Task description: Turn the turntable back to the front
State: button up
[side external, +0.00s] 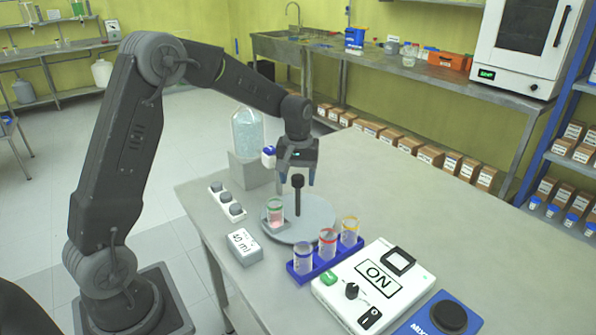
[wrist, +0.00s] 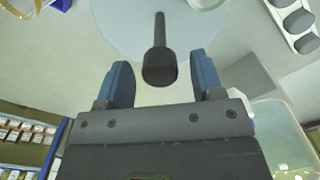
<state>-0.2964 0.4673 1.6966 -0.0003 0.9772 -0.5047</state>
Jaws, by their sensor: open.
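The turntable is a pale grey disc (side external: 318,226) on the table, with a black upright post topped by a dark knob (side external: 297,181). A glass with a little pink liquid and a green rim (side external: 275,211) stands at the disc's left side. My gripper (side external: 297,182) is above the disc, pointing down, its blue fingers apart and empty. In the wrist view the knob (wrist: 159,70) shows between the two fingers (wrist: 160,80), with clear space on both sides. The disc (wrist: 120,30) also fills the top of that view.
A blue rack (side external: 312,270) with 3 glass vials stands in front of the disc. A white ON panel (side external: 372,285) and a blue mixer (side external: 440,318) lie to the right. A 5 ml block (side external: 244,246), a strip of grey knobs (side external: 228,203) and a glass reactor (side external: 247,135) are left.

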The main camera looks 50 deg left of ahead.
notch_tip(320, 180, up, 14)
dwell(0.5)
jog(key=shift+f, duration=0.1)
jog(key=s+d+r+m+t, duration=0.35)
jog(key=s+d, duration=0.45)
jog(key=s, duration=0.3)
jog(key=s+d+f+m+t, duration=0.1)
jog(key=s+d+f+m, duration=0.1)
jog(key=s, duration=0.4)
jog(key=s+d+f+m+t, duration=0.1)
jog(key=s+d+f+m, duration=0.1)
jog(key=s, duration=0.5)
jog(key=shift+d+f+m, duration=0.35)
jog(key=shift+d+m, duration=0.35)
jog(key=shift+m, duration=0.15)
